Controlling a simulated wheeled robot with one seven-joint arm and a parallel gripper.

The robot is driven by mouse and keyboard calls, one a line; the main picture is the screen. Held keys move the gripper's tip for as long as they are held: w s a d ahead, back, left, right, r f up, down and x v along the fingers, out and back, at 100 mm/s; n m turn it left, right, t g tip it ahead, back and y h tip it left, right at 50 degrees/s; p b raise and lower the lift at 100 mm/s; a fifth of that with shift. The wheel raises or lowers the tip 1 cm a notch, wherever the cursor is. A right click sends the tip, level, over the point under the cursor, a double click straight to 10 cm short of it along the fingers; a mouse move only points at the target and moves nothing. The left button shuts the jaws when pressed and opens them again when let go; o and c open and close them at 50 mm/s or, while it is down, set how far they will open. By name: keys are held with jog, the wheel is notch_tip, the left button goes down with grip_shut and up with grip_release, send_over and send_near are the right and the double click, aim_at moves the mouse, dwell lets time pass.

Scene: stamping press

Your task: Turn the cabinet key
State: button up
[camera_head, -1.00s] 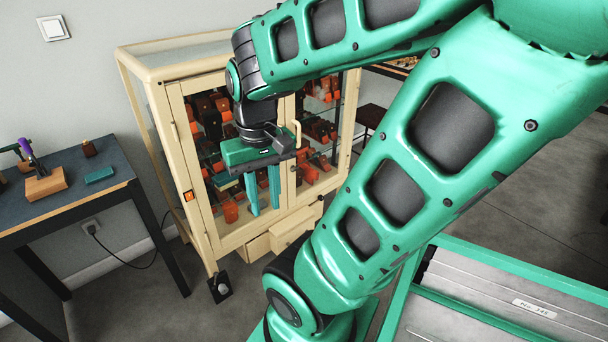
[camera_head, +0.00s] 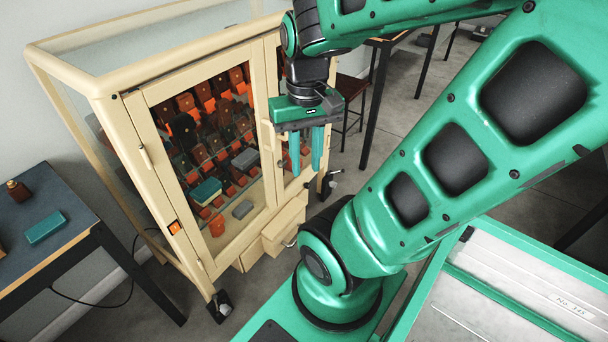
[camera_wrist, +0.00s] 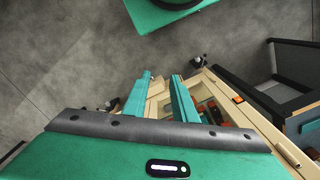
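The cream cabinet (camera_head: 128,118) with glass doors stands at the left of the head view, its shelves filled with orange and dark pieces. Its doors look shut. My gripper (camera_head: 306,172) hangs fingers-down in front of the right-hand door, its two teal fingers apart with nothing between them. In the wrist view my gripper (camera_wrist: 164,84) also shows parted, empty fingers above the floor, with the cabinet (camera_wrist: 262,124) at the right. An orange square (camera_head: 174,228) sits low on the cabinet's left front post. I cannot make out a key in either view.
A dark table (camera_head: 60,262) with a teal block (camera_head: 45,227) and a brown bottle (camera_head: 18,190) stands left of the cabinet. A drawer (camera_head: 284,228) is under the doors. A stool (camera_head: 350,88) is behind.

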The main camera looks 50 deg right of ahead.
jog(key=w+d+f+n+y, duration=0.1)
jog(key=w+d+f+y, duration=0.1)
jog(key=w+d+f, duration=0.55)
jog(key=m+t, duration=1.2)
jog(key=t, duration=0.6)
send_near(285, 165)
jog(key=shift+h, duration=0.3)
jog(key=shift+w+a, duration=0.25)
jog(key=shift+w, duration=1.15)
jog(key=shift+w+a, duration=0.25)
jog(key=shift+w, duration=1.15)
jog(key=shift+w+a, duration=0.2)
jog(key=shift+w, duration=1.2)
grip_shut()
jog(key=m, duration=1.7)
jog(key=shift+o, duration=1.2)
grip_release()
